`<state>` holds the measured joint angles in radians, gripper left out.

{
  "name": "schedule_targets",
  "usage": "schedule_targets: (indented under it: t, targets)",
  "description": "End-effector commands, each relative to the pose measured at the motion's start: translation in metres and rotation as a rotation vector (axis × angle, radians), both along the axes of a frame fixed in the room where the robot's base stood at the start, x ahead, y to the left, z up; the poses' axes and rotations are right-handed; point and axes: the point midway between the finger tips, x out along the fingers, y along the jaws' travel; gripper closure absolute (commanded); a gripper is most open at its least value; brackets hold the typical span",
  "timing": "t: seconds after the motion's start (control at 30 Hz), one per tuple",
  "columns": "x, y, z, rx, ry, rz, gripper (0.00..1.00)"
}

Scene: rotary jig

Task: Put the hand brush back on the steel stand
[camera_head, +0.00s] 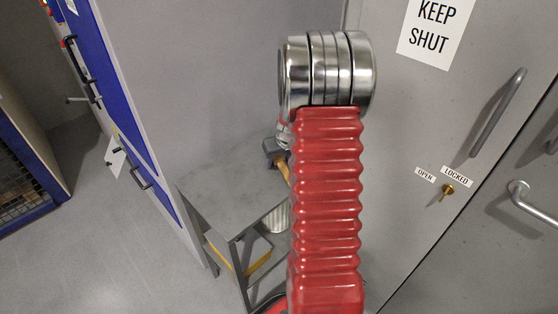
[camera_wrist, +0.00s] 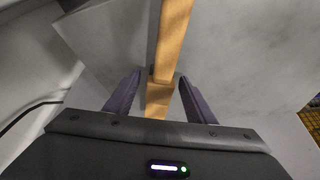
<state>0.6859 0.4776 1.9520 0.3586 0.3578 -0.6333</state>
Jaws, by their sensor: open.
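In the wrist view the light wooden handle (camera_wrist: 174,30) of the hand brush runs from the top edge down between the two purple fingers of my gripper (camera_wrist: 160,77). The fingers are apart, one on each side of the handle; I cannot tell whether either touches it. In the head view a short piece of the handle (camera_head: 283,172) shows below a dark block that looks like my gripper (camera_head: 273,150). My red arm hides much of both.
A grey cabinet door (camera_head: 410,130) with a handle (camera_head: 498,112) and a key lock (camera_head: 447,190) is at the right. A grey panel (camera_head: 215,90) stands behind the stand. Blue-fronted units (camera_head: 110,85) are at the left. Open floor (camera_head: 110,250) lies at lower left.

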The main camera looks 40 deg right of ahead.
Motion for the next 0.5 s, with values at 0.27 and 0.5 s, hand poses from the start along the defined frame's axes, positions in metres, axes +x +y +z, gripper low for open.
schedule_targets:
  t: [0.27,0.5]
  targets:
    - [-0.003,0.001,0.012,-0.002,-0.002,0.000,0.50]
    - [-0.014,0.005,0.039,-0.002,-0.002,0.000,0.50]
